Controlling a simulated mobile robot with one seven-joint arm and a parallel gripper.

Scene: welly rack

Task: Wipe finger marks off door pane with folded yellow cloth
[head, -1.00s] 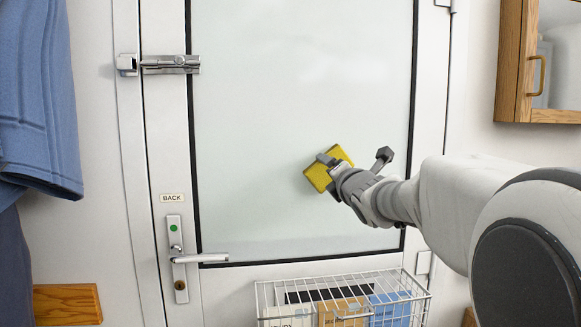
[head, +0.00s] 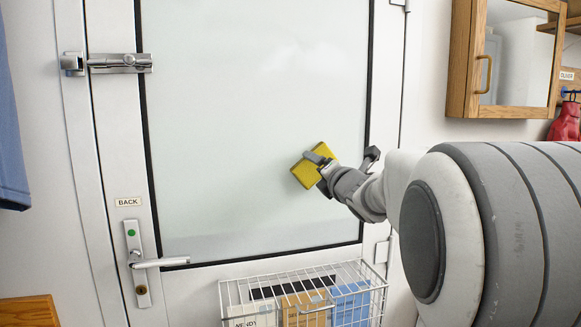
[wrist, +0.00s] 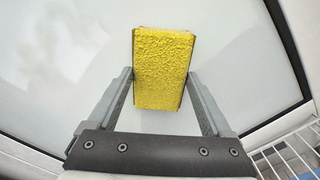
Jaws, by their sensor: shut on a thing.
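The folded yellow cloth (head: 305,172) is a thick block between the fingers of my gripper (head: 323,164), at the lower right of the door pane. In the wrist view the cloth (wrist: 163,68) sits between both fingertips (wrist: 160,85), with the pane behind it. My gripper is shut on it. I cannot tell whether the cloth touches the glass. The door pane (head: 245,110) is pale, frosted-looking glass in a black seal. Faint cloudy patches show near its top; I cannot tell whether they are marks or reflections.
A wire basket (head: 303,295) with boxes hangs low on the door, below my gripper. A lever handle (head: 160,263) and a bolt (head: 120,64) are on the left. A wooden mirror cabinet (head: 505,58) hangs at the right. The pane's upper middle is clear.

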